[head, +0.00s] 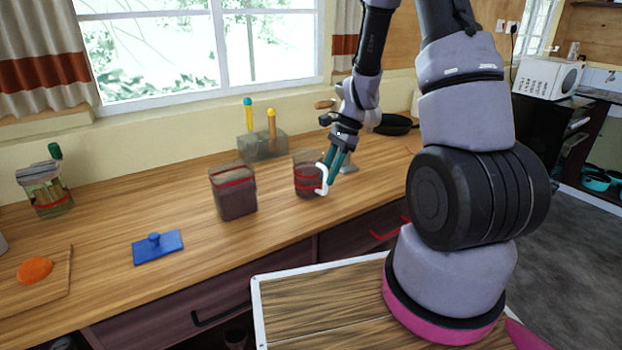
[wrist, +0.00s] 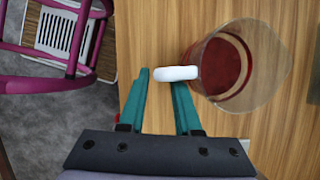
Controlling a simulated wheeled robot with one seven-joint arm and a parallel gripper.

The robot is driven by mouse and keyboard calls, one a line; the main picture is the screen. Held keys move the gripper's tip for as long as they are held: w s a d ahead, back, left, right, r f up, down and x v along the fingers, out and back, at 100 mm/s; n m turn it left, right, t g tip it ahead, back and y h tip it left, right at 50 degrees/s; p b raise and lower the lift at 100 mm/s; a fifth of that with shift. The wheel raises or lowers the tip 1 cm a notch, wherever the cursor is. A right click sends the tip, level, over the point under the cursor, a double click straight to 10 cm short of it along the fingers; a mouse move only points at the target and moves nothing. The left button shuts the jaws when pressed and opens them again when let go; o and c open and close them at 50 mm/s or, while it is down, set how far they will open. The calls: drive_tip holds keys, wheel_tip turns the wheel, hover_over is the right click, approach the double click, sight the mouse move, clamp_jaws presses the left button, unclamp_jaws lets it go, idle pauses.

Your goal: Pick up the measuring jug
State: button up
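The measuring jug (head: 306,180) is a clear jug with red bands and a white handle. My gripper (head: 330,176) is low beside the handle. In the wrist view its two teal fingers (wrist: 160,85) are apart. The handle's outer end lies at the gap between the fingertips and overlaps the right fingertip. I cannot tell whether they touch.
A dark clear container (head: 234,194) with a red band stands left of the jug. Behind is a grey holder (head: 262,146) with coloured-handled tools. A blue lid (head: 158,246), a jar (head: 45,190) and a board with an orange item (head: 35,270) are farther left. A pan (head: 394,125) lies behind.

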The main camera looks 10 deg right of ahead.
sight(325, 190)
drive_tip(key=x, duration=0.3)
drive_tip(key=shift+f, duration=0.15)
clamp_jaws()
idle(1.3)
